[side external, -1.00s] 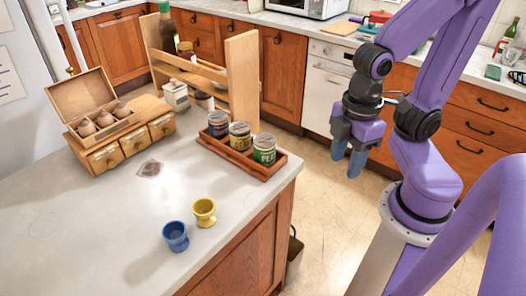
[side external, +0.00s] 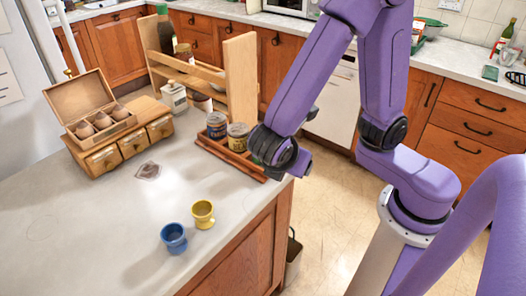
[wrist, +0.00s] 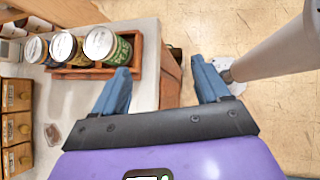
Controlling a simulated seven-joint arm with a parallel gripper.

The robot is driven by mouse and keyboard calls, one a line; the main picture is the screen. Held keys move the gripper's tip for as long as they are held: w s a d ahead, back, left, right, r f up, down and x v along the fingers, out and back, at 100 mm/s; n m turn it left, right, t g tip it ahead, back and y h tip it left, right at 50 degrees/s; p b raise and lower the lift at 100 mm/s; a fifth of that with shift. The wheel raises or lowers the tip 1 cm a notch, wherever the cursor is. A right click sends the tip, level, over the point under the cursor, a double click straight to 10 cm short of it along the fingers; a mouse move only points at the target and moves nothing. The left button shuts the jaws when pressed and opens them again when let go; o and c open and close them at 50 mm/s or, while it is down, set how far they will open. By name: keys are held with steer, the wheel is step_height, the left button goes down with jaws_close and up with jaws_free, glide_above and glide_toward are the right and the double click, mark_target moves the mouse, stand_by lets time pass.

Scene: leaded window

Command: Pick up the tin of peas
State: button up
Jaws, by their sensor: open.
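The tin of peas (wrist: 123,50), green with a pale lid, stands upright at the right end of a wooden tray (wrist: 76,73) in the wrist view. My gripper (wrist: 160,68) is open and empty, to the right of this tin and apart from it. Its left blue finger appears just beside the tray's right end, and the right finger is over the floor side. In the side view my arm hides the peas tin and the fingers; the tray (side external: 222,154) shows with a blue tin (side external: 217,126) and a yellow tin (side external: 238,138).
A tall wooden rack (side external: 241,80) with bottles stands behind the tray. A small drawer chest (side external: 104,161) with an open box on top is at the left. A blue cup (side external: 174,238) and a yellow cup (side external: 203,214) stand near the counter front. Middle counter is mostly clear.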

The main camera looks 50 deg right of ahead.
steer(key=w+a+n+t+h, duration=0.3)
steer(key=w+a+n+t, duration=0.15)
steer(key=a, duration=0.25)
steer(key=x, duration=1.1)
steer(key=s+x, duration=0.1)
steer(key=x, duration=0.5)
steer(key=shift+w+d+f, duration=0.15)
steer(key=shift+d+f, duration=0.15)
steer(key=shift+c, duration=0.2)
steer(key=c, duration=0.9)
